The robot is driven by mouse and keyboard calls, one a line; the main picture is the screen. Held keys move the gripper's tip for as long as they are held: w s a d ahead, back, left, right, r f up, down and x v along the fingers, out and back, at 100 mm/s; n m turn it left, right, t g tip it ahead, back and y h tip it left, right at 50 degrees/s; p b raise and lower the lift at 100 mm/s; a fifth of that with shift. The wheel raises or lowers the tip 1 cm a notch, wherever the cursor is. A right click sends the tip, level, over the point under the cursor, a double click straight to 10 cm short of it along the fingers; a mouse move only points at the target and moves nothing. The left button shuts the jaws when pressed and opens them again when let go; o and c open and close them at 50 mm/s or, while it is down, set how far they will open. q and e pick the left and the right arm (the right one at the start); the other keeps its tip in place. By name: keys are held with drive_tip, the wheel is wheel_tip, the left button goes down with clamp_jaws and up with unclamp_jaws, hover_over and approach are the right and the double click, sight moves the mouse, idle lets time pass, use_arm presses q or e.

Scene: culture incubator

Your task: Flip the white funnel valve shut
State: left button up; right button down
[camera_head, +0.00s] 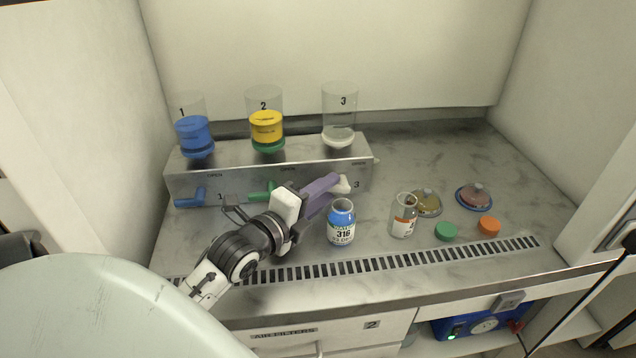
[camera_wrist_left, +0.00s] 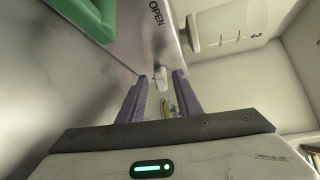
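The white valve (camera_head: 343,184) is on the front of the metal manifold under funnel 3. It also shows in the left wrist view as a small white knob (camera_wrist_left: 160,76). The clear funnel with the white base (camera_head: 339,138) stands above it on the manifold. My left gripper (camera_head: 332,186) has its purple fingertips at the white valve, partly covering it in the head view. In the left wrist view the fingers (camera_wrist_left: 160,90) are apart, with the valve between or just beyond the tips; I cannot tell if they touch it. My right gripper is not in view.
The blue valve (camera_head: 188,196) and green valve (camera_head: 262,192) are left along the manifold (camera_head: 215,185). A blue-labelled bottle (camera_head: 341,225) stands close right of my left gripper. The back right bench is clear.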

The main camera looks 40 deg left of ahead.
use_arm(q)
drive_tip(key=s, duration=0.3)
drive_tip(key=s+r, duration=0.1)
drive_tip(key=s, duration=0.2)
drive_tip(key=s+d, duration=0.1)
drive_tip(key=s, duration=0.3)
drive_tip(key=shift+r, duration=0.3)
